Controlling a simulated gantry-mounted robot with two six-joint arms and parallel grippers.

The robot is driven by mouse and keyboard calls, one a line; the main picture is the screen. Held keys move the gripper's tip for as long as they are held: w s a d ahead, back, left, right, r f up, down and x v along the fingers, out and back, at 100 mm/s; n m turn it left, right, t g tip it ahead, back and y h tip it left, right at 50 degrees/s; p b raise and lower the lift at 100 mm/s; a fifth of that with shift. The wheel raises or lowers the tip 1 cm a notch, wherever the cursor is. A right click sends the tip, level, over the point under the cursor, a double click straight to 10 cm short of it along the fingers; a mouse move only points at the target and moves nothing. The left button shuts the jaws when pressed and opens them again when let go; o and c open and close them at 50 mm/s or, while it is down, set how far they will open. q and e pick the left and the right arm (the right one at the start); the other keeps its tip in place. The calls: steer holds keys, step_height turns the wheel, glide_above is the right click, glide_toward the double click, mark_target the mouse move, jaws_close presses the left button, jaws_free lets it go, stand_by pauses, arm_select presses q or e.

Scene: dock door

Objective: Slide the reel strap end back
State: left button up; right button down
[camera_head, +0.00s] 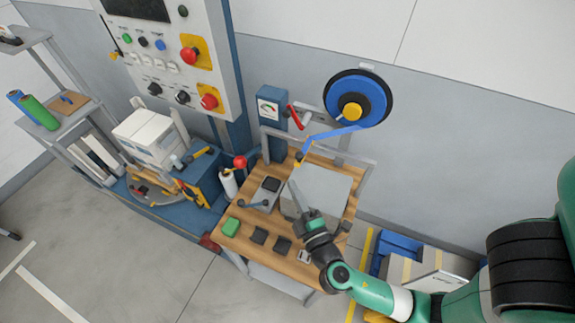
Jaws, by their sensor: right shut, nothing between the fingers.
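The reel (372,95) is a blue disc with a black rim and a yellow hub, mounted on the wall above the wooden bench. Its blue strap (335,134) runs from the reel's underside down to the left. The strap end (299,158), with a small yellow-orange piece, hangs above the back of the bench. My right gripper (294,188) is shut and empty over the bench. In the picture its fingertips lie just below the strap end, apart from it. My left gripper is not in view.
A control panel (172,60) rises at the left. Boxes (440,268) stand on the floor at right.

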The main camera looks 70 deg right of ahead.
steer(key=shift+w+r, duration=0.1)
steer(key=w+d+p, duration=0.2)
steer(key=w+d, duration=0.1)
steer(key=d, duration=0.5)
steer(key=shift+w+d, duration=0.3)
steer(key=shift+w, duration=0.05)
steer(key=shift+s, duration=0.1)
